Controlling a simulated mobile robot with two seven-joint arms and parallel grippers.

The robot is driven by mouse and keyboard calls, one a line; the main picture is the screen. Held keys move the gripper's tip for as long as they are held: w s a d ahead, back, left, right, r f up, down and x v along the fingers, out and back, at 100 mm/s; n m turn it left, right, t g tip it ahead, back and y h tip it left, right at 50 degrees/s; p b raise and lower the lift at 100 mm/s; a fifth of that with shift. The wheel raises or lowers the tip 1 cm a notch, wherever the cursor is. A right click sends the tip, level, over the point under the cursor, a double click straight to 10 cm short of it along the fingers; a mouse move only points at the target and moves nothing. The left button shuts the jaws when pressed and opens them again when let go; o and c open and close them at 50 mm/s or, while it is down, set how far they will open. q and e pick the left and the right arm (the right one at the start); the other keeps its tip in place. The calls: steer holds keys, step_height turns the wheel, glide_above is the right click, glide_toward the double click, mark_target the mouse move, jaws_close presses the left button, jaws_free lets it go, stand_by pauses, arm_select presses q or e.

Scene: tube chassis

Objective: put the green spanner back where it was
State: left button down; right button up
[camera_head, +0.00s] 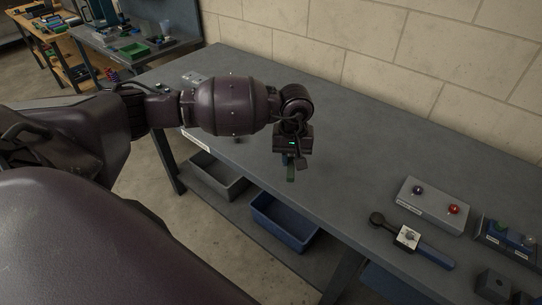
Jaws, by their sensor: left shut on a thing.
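My left gripper (291,158) hangs over the grey workbench (350,150), near its front edge, with its fingers pointing down. My right gripper is not in view.
At the right of the bench are a grey block (427,212) with blue and red knobs, a dark long-handled tool (434,254) with a pale square piece, and a dark labelled tray (508,251). Grey (205,181) and blue (287,233) bins sit below. The bench's middle is clear.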

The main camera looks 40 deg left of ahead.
arm_select(q)
steer(key=w+a+r+n+b, duration=0.4)
steer(key=w+a+r+n, duration=0.4)
steer(key=a+r+n, duration=0.3)
steer(key=f, duration=1.4)
steer(key=shift+w+d+b, duration=0.1)
steer(key=shift+w+b, duration=0.1)
steer(key=shift+b, duration=0.1)
steer(key=shift+f, duration=2.65)
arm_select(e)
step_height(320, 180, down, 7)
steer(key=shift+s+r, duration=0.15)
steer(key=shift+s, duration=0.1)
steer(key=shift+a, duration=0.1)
arm_select(q)
steer(key=shift+f+b, duration=0.25)
steer(key=shift+b, duration=0.05)
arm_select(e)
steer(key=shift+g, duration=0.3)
arm_select(q)
steer(key=c, duration=1)
jaws_free()
